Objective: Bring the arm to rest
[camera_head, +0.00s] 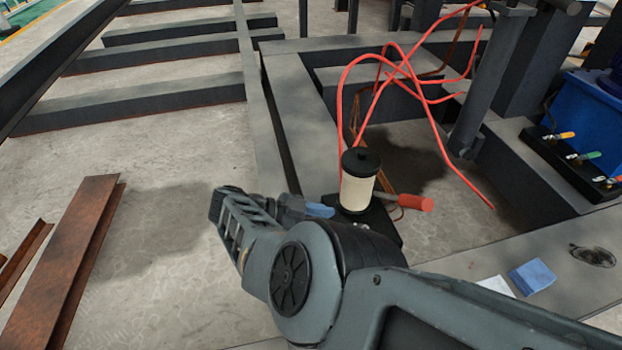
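My arm reaches in from the bottom right of the head view, with a large round joint in front. Its end, my gripper (224,212), is at centre left, over the concrete floor. It is seen from the side, and I cannot tell whether the fingers are apart or together. No held object shows at the gripper. A cream spool with a black cap (357,182) stands upright on a dark base just behind my arm, and the arm hides part of that base.
Red cables (345,95) loop up behind the spool. A red-handled tool (414,203) lies beside it. A blue box (592,105) with coloured levers stands at right. A blue pad (532,276) lies on the grey beam. Rusty beams (68,255) lie at left; floor between is open.

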